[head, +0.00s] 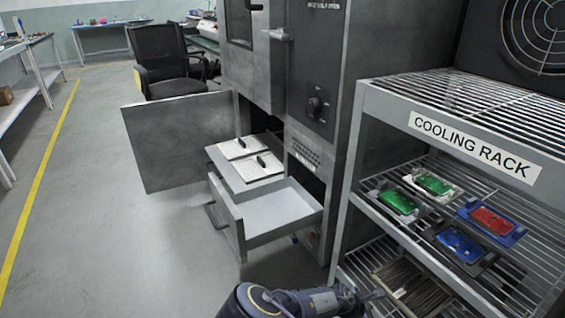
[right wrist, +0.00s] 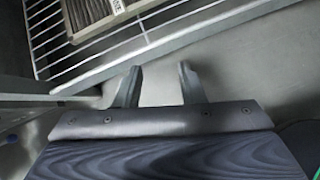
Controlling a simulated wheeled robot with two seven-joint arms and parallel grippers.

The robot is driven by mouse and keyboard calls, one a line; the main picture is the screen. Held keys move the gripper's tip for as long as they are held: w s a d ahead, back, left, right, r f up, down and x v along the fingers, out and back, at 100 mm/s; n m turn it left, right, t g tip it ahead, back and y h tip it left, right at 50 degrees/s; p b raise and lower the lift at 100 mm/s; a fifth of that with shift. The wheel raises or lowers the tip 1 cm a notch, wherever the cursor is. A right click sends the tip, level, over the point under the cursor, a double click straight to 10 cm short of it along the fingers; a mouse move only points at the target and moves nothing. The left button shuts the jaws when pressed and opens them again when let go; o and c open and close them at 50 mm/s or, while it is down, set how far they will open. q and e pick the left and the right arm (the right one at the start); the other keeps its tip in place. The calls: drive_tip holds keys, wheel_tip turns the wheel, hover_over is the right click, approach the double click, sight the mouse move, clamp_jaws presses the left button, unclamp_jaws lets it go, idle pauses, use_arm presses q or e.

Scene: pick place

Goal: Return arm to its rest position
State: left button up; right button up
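My right arm (head: 300,302) shows at the bottom of the head view, low in front of the open drawer and beside the cooling rack. In the right wrist view my right gripper (right wrist: 158,88) has its two fingers spread apart with nothing between them. Grey floor shows past the fingers, and a wire shelf is above and to the left. The fingertips are hard to make out in the head view. My left gripper is not in view.
The cooling rack (head: 475,145) holds several coloured fixtures, including a red one (head: 492,221). The oven's door (head: 182,142) and lower drawer (head: 262,215) stand open. A tray with two white plates (head: 248,160) sits above the drawer. Floor on the left is clear.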

drive_tip(key=s+a+r+m+g+y, duration=0.3)
drive_tip(key=s+a+r+m+y, duration=0.4)
drive_tip(key=s+r+m+y, duration=0.4)
drive_tip(key=s+d+r+m+t, duration=0.1)
drive_tip(key=s+r+m+t, duration=0.2)
drive_tip(key=s+r+m, duration=0.35)
drive_tip(key=s+d+r+m+t, duration=0.1)
drive_tip(key=s+r+m+t, duration=0.25)
drive_tip(key=s+r, duration=0.6)
wheel_tip(320, 180, up, 38)
drive_tip(key=w+p, duration=0.2)
drive_tip(key=p, duration=3.3)
drive_tip(key=shift+w+d+r+m+y+p, duration=0.15)
drive_tip(key=shift+w+m+y+p, duration=0.1)
drive_tip(key=shift+m+y+p, duration=0.05)
